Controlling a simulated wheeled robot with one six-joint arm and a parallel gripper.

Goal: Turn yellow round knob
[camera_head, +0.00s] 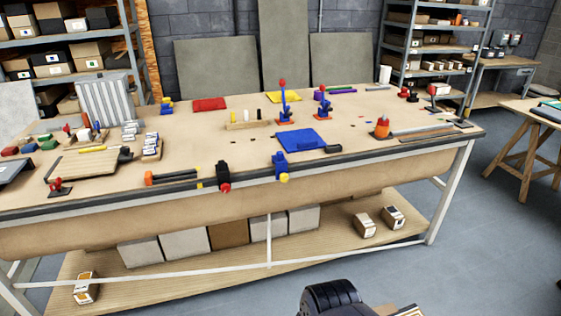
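A small yellow round knob (284,178) sits at the front edge of the workbench. It is on the lower end of a blue fitting (279,160) fixed at that edge. To its left, a dark fitting with a red round knob (224,187) is on the same edge. Nothing touches the yellow knob. A dark rounded part of my own arm shows at the bottom of the view, well below and in front of the bench. My gripper's fingers are not in view.
The long wooden workbench (215,155) carries many tools. A blue cloth (300,140) and an orange-handled tool (172,176) lie near the front edge. Boxes stand on the lower shelf (330,240). The grey floor (480,250) at the right is clear. A trestle table (520,125) stands further right.

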